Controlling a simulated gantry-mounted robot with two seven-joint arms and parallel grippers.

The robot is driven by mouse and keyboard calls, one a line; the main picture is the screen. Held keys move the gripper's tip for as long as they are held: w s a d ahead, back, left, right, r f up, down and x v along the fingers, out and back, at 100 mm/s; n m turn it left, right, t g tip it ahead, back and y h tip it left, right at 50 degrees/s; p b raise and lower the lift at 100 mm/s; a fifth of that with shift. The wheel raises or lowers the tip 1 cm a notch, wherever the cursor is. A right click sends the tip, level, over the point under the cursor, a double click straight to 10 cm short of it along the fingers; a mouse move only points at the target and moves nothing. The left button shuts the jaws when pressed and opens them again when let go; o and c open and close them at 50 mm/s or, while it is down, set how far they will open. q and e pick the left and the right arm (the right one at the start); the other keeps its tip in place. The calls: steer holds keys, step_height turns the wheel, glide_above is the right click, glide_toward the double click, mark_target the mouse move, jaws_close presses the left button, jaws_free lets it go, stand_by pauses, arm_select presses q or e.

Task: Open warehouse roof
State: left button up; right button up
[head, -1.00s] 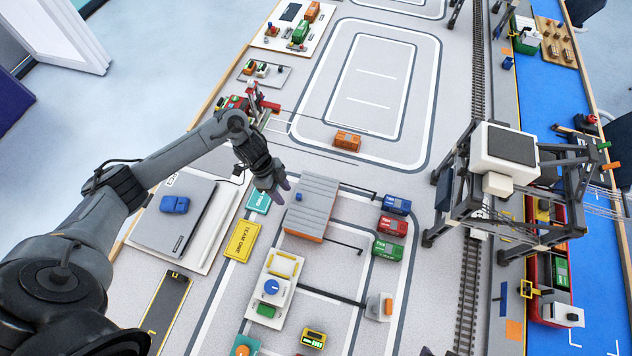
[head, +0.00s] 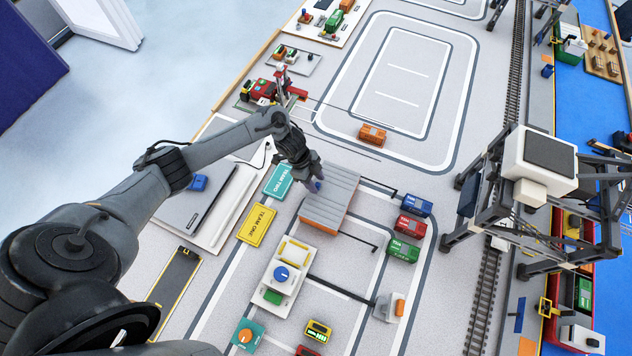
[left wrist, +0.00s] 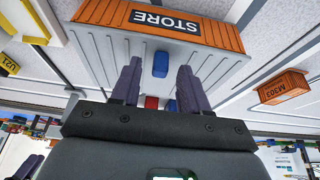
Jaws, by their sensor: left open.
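The warehouse (head: 339,202) is a small store with a grey ribbed roof and orange walls, in the middle of the head view. The left wrist view shows its orange wall (left wrist: 117,14) with a STORE sign. A small blue knob (left wrist: 160,64) stands on the roof. My left gripper (head: 313,185) is at the roof's left end, over the knob. In the left wrist view its open fingers (left wrist: 157,80) stand on either side of the knob, with gaps on both sides.
An orange container (head: 372,134) lies behind the warehouse. A crane (head: 530,185) rises further right. A control panel (head: 284,275) lies in front.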

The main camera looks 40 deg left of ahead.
arm_select(q)
steer(key=shift+w+d+f, duration=0.1)
steer(key=shift+d+f, duration=0.1)
steer(key=shift+f, duration=0.3)
jaws_close()
